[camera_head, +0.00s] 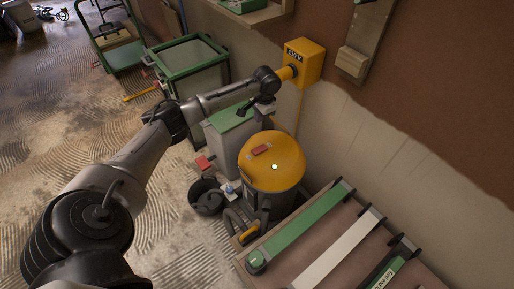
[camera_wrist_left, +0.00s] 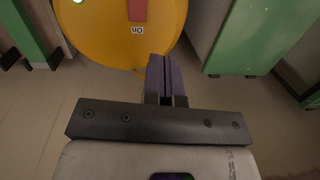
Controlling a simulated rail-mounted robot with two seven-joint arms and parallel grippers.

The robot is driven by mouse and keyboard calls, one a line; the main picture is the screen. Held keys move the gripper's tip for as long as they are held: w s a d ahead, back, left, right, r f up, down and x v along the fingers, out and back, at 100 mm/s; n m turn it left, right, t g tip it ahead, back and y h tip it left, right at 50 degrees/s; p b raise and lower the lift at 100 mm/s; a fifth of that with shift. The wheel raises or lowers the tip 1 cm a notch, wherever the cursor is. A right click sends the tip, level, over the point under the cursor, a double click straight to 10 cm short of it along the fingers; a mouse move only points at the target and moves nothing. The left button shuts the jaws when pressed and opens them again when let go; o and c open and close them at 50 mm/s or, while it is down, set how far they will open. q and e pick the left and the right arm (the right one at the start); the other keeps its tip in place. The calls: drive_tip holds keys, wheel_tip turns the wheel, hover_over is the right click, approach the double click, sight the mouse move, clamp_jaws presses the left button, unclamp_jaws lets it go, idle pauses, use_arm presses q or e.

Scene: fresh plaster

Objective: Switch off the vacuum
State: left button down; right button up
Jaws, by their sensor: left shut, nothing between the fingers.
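The vacuum (camera_head: 284,180) stands on the floor in the head view, with a yellow domed lid and a dark body. On its lid are a red switch (camera_head: 261,149) and a lit green lamp (camera_head: 274,167). My left gripper (camera_head: 260,121) is shut and empty, just behind the lid. In the left wrist view the shut fingers (camera_wrist_left: 165,72) point toward the edge of the yellow lid (camera_wrist_left: 105,35). The red switch (camera_wrist_left: 137,9) lies beyond the fingertips, beside a small white label that seems to read ON. My right gripper is not in view.
A yellow 110 V box (camera_head: 306,62) is on the wall behind my left wrist. A grey and green bin (camera_head: 226,135) stands left of the vacuum. A bench with green and white tools (camera_head: 340,248) is at front right. Open floor lies to the left.

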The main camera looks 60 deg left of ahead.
use_arm(q)
drive_tip(key=d+h, duration=0.1)
drive_tip(key=b, duration=0.5)
approach(255, 149)
drive_tip(key=shift+n+g, duration=0.3)
drive_tip(key=shift+n, duration=0.1)
drive_tip(key=f, duration=0.7)
drive_tip(key=shift+s+f, duration=0.25)
drive_tip(key=shift+s, duration=0.1)
